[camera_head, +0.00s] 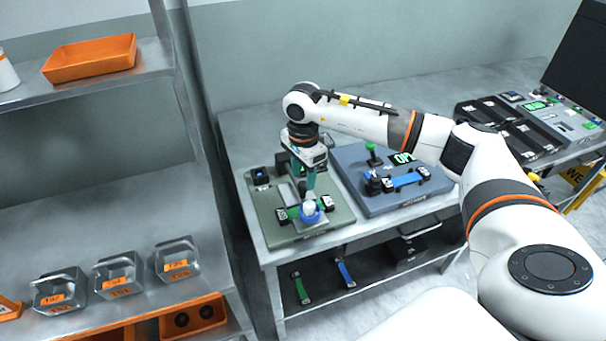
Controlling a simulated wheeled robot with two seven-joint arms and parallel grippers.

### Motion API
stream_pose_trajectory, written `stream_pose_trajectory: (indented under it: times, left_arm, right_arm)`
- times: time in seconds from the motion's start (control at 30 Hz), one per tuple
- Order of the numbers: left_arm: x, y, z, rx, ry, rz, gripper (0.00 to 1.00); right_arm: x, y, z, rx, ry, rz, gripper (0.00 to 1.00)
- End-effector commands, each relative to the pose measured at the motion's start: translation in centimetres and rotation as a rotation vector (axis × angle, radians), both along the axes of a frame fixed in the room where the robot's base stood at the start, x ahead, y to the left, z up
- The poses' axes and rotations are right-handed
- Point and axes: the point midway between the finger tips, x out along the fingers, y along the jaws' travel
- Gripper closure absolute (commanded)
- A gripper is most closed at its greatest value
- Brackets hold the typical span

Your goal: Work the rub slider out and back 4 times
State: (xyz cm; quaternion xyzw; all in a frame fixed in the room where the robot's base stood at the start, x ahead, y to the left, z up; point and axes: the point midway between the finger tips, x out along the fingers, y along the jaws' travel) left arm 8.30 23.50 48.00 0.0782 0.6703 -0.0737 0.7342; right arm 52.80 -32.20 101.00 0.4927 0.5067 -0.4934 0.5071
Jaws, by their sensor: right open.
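The rub slider seems to be the small unit with a white top and blue ring (310,210) on the green-grey base (328,229). A green webbing strip with black end clamps (284,214) lies across that base beside it. My right gripper (310,193) points down just above the white top, with its fingers open around or very near it. I cannot tell whether they touch it. The gripper body hides part of the base behind. My left gripper is not in view.
A blue-grey device (400,204) with a blue strip and green display stands close on the right. Metal bins (117,277) and an orange tray (90,58) sit on the left shelves. Green (301,289) and blue (346,274) strips lie on the lower shelf.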

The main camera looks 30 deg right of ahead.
Motion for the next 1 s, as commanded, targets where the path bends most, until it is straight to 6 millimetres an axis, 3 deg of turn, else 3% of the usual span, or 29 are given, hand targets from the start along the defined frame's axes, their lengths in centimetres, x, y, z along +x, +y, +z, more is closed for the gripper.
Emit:
stream_pose_trajectory:
  times: [0.2, 0.5, 0.8, 1.0]
  left_arm:
    - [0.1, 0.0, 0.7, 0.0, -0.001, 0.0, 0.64]
    - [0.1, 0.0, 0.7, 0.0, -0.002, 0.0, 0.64]
    - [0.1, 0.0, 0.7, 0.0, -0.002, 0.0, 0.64]
    - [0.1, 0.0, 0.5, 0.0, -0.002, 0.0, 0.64]
  right_arm:
    - [0.0, 0.0, -1.9, 0.001, 0.0, -0.001, 0.54]
    - [0.0, 0.0, -2.2, 0.001, -0.001, -0.001, 0.54]
    - [0.0, 0.0, -2.2, 0.001, -0.001, -0.001, 1.0]
    - [0.1, 0.0, -2.2, 0.002, -0.001, -0.001, 1.0]
